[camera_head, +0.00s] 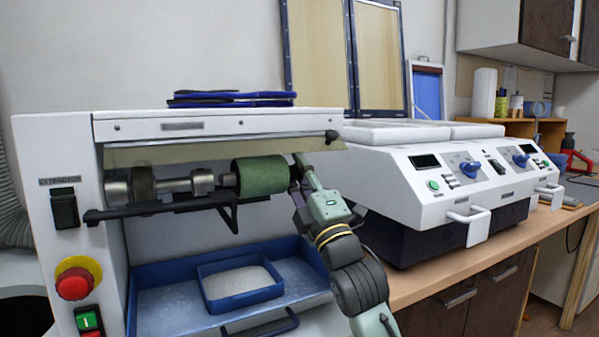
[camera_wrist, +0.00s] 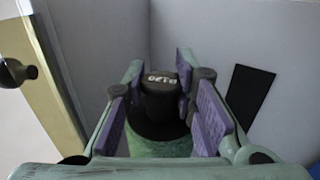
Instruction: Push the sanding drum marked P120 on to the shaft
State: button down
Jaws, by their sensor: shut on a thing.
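The green sanding drum (camera_head: 260,176) is at the right end of the shaft (camera_head: 175,186) in the head view, in line with it. I cannot tell how far it sits on the shaft. In the wrist view, the drum's green side (camera_wrist: 160,147) shows below its dark end, and a dark hub (camera_wrist: 160,98) with pale lettering, seemingly P120 upside down, stands between the fingers. My gripper (camera_head: 298,178) is at the drum's right end, with its purple pads (camera_wrist: 163,110) shut on the hub. The fingertips are partly hidden in the head view.
The machine's white hood (camera_head: 220,125) overhangs the shaft, and a dark rest bar (camera_head: 150,210) runs below it. A blue tray (camera_head: 150,275) lies underneath. A white two-unit machine (camera_head: 430,175) stands on the bench to the right, near my arm.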

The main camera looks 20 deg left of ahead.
aim_at(279, 173)
jog(key=shift+s+a+b, duration=0.75)
jog(key=shift+s+a, duration=0.6)
jog(key=shift+s, duration=0.3)
dwell(2.9)
jog(key=c, duration=1.4)
grip_release()
jog(key=shift+o, duration=0.8)
jog(key=shift+a, duration=0.15)
jog(key=shift+o, duration=0.2)
jog(key=shift+o, duration=0.8)
jog(key=shift+d, duration=0.2)
jog(key=shift+d, duration=0.1)
jog(key=s+d+b, duration=0.1)
jog(key=s+d, duration=0.4)
jog(key=d, duration=0.1)
jog(key=shift+d+r+b, duration=0.15)
jog(key=shift+r+b, duration=0.05)
jog(key=shift+b, duration=0.2)
